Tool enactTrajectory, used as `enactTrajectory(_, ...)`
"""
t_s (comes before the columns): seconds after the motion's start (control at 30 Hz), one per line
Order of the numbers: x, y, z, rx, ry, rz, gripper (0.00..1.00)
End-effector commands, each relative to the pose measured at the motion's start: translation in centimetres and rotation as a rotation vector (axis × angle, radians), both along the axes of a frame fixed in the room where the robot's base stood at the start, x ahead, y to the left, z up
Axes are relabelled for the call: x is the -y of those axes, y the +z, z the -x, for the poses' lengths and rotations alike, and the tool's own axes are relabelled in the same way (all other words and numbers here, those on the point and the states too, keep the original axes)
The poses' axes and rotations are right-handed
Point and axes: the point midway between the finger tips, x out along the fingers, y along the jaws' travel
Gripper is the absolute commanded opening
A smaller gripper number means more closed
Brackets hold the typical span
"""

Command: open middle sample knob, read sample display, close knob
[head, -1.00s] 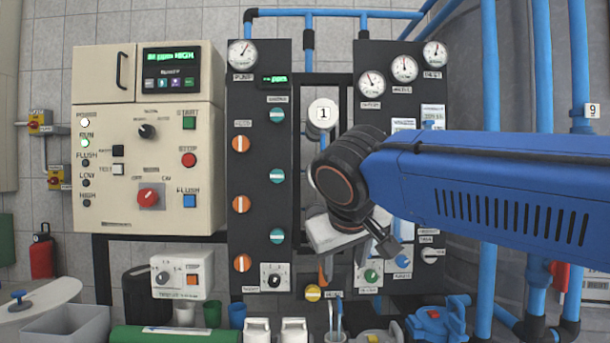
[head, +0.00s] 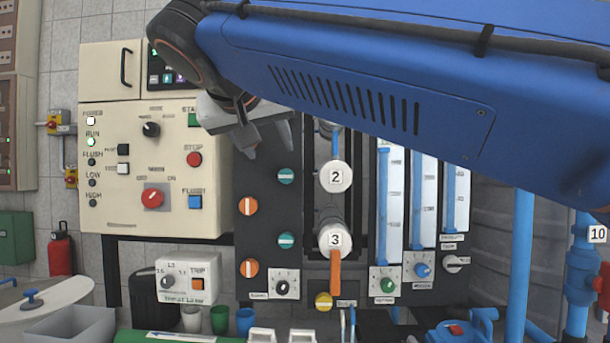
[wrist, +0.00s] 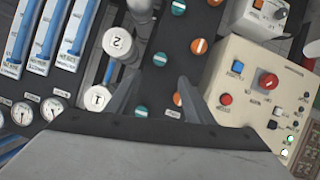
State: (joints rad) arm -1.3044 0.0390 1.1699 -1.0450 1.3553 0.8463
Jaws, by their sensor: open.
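Teal knobs and orange knobs run in two columns on the black panel; I cannot read which column is labelled sample. The middle teal knob (head: 286,176) has a roughly horizontal white bar. It also shows in the wrist view (wrist: 160,59). The lower teal knob (head: 285,240) is below it, and the top one (wrist: 141,112) shows in the wrist view. The orange knobs (head: 248,206) have vertical bars. My gripper (head: 268,152) is open and empty in front of the panel, just above the middle teal knob. The small green display at the panel top is hidden by my arm.
White round caps marked 2 (head: 335,176) and 3 (head: 334,240) are close right of the knobs, with an orange lever (head: 335,272) below. The beige control box (head: 135,190) stands left. Tube meters (head: 421,205) are at right.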

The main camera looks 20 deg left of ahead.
Motion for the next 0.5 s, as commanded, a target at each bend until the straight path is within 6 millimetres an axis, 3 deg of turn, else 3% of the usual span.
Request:
enactTrajectory(0.23, -0.8, 0.0, -0.6, 0.008, 0.001, -0.009, 0.48)
enactTrajectory(0.5, -1.3, -1.8, -4.7, 0.007, -0.001, -0.007, 0.48)
